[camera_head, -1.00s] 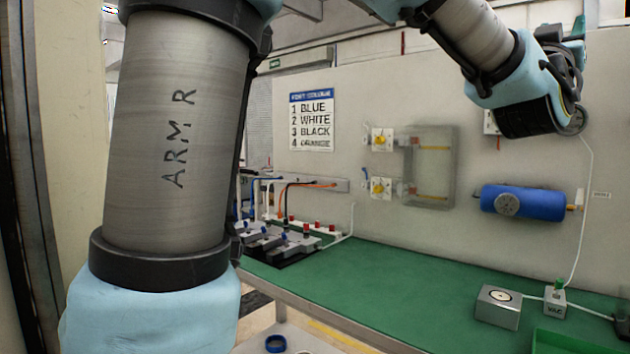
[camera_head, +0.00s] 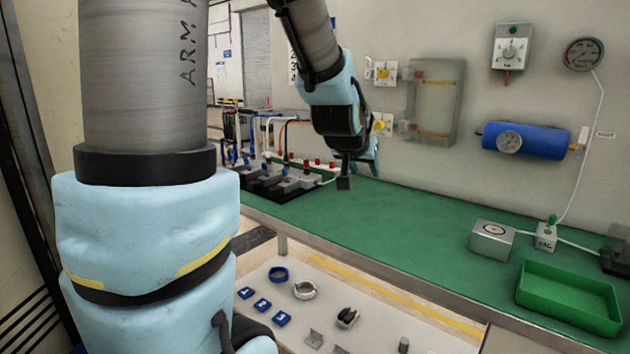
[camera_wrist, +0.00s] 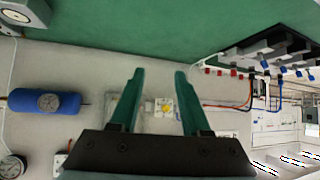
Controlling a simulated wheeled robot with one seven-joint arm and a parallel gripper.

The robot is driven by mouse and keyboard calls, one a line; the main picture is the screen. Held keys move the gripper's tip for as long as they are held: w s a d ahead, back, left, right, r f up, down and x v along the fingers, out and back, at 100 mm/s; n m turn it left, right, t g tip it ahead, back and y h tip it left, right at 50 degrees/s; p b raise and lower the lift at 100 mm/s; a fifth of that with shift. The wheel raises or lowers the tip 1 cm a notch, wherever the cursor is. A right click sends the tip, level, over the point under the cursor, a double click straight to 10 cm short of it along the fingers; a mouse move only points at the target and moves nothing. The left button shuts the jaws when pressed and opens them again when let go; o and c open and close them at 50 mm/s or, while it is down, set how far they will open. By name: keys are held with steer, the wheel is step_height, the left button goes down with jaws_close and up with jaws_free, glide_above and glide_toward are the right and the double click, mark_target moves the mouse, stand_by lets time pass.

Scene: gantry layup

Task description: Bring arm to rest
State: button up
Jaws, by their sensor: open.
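My gripper shows in the wrist view (camera_wrist: 158,95) with its two green fingers apart and nothing between them. In the head view, my wrist and forearm hang over the green workbench (camera_head: 420,225), in front of the wall. The fingers are largely hidden in the head view. My upper arm, marked "ARM R", fills the left side of the head view.
A green tray (camera_head: 570,297), a metal box (camera_head: 492,240) and a small VAC valve (camera_head: 545,236) stand at the bench's right. Fixtures (camera_head: 280,178) with red knobs stand at its far left. A blue tank (camera_head: 525,140) hangs on the wall. A lower white table holds small parts (camera_head: 305,290).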

steer(key=s+a+f+n+g+y, duration=0.2)
steer(key=s+a+f+g, duration=0.2)
steer(key=s+a+f, duration=0.4)
steer(key=s+a+f+n+g+y, duration=0.25)
steer(key=s+a+f, duration=0.3)
steer(key=a, duration=0.45)
step_height(320, 180, down, 34)
steer(key=s+g+b, duration=0.1)
steer(key=b, duration=3.4)
step_height(320, 180, up, 37)
steer(key=p, duration=3.8)
steer(key=shift+s+d+m, duration=0.2)
steer(key=shift+d+m, duration=0.15)
